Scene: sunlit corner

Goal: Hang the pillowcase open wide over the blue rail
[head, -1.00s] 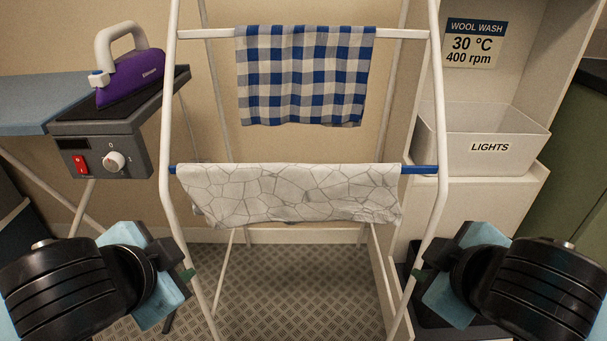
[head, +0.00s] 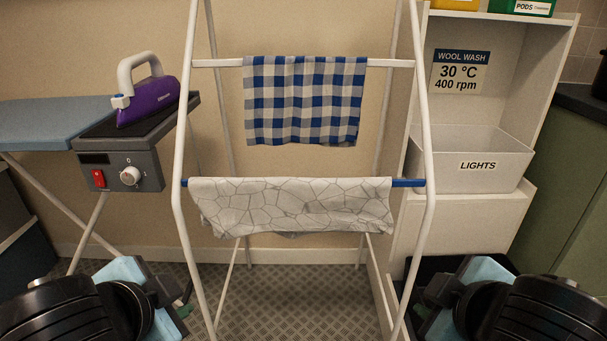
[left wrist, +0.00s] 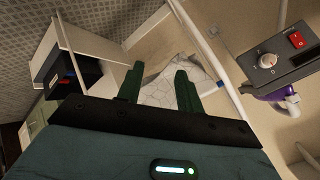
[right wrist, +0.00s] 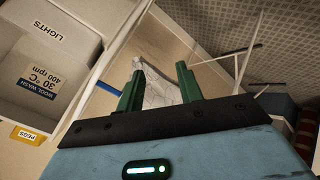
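The pillowcase (head: 292,205), white with a grey crackle pattern, hangs folded over the blue rail (head: 408,183) in the head view. It is spread across most of the rail, with short bare blue ends on both sides. Its lower edge is slightly uneven. My left gripper (head: 184,305) is low at the left, apart from the cloth; the left wrist view shows its green fingers (left wrist: 159,90) open and empty. My right gripper (head: 418,308) is low at the right; the right wrist view shows its fingers (right wrist: 160,85) open and empty, with the pillowcase beyond.
A blue checked cloth (head: 304,100) hangs on the white upper rail. The white rack frame (head: 184,140) stands between my arms. A purple iron (head: 150,100) sits on its station at left. A LIGHTS bin (head: 468,160) stands on the shelf at right.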

